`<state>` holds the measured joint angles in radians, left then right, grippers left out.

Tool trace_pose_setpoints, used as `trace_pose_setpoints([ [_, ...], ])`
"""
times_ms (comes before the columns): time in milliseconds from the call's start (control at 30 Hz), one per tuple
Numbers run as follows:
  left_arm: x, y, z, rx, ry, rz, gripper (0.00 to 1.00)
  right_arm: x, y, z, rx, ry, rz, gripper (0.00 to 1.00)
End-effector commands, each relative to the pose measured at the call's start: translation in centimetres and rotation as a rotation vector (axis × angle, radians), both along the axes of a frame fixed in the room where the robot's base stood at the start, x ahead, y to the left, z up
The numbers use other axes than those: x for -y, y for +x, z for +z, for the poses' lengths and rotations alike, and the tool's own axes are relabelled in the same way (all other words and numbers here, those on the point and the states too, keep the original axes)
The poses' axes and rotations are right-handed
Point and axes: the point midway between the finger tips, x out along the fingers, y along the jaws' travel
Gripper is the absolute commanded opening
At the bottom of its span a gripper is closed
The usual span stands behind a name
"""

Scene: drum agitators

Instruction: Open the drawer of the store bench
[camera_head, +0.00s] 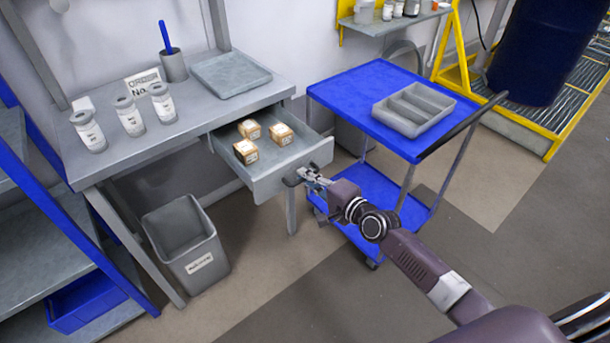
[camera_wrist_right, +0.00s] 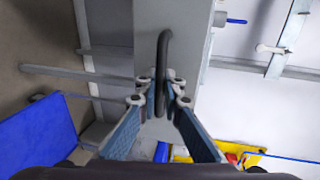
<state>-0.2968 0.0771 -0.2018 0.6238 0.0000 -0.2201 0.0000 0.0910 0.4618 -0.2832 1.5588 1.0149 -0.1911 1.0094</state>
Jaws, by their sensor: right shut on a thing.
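The store bench (camera_head: 195,112) stands at the left with its grey drawer (camera_head: 297,168) pulled out towards the front right. Several small boxes (camera_head: 249,129) with white labels lie in the open drawer. My right gripper (camera_head: 308,177) is at the drawer's front face. In the right wrist view, my right gripper (camera_wrist_right: 160,98) has its fingers closed around the dark bar handle (camera_wrist_right: 162,60) of the drawer front (camera_wrist_right: 190,40). My left gripper is not in view.
A blue trolley (camera_head: 350,88) with a grey divided tray (camera_head: 413,108) stands just right of the drawer. A grey bin (camera_head: 186,245) stands on the floor under the bench's front. White jars (camera_head: 129,116), a pen cup (camera_head: 174,66) and a flat tray (camera_head: 230,74) are on the bench top. Floor in front is clear.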

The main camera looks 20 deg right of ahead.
Motion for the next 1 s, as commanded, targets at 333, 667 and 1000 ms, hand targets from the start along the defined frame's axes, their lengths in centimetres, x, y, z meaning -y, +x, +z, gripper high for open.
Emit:
trace_pose_setpoints([
  [333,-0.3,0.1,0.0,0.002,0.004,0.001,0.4,0.0,-0.1,-0.1,-0.001,0.0,0.001,0.0],
  [667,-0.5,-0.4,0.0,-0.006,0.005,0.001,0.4,0.0,-0.1,0.0,0.0,0.0,0.0,0.15],
  [1000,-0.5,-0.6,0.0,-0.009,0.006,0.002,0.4,0.8,-2.4,0.3,-0.002,-0.002,0.0,0.15],
])
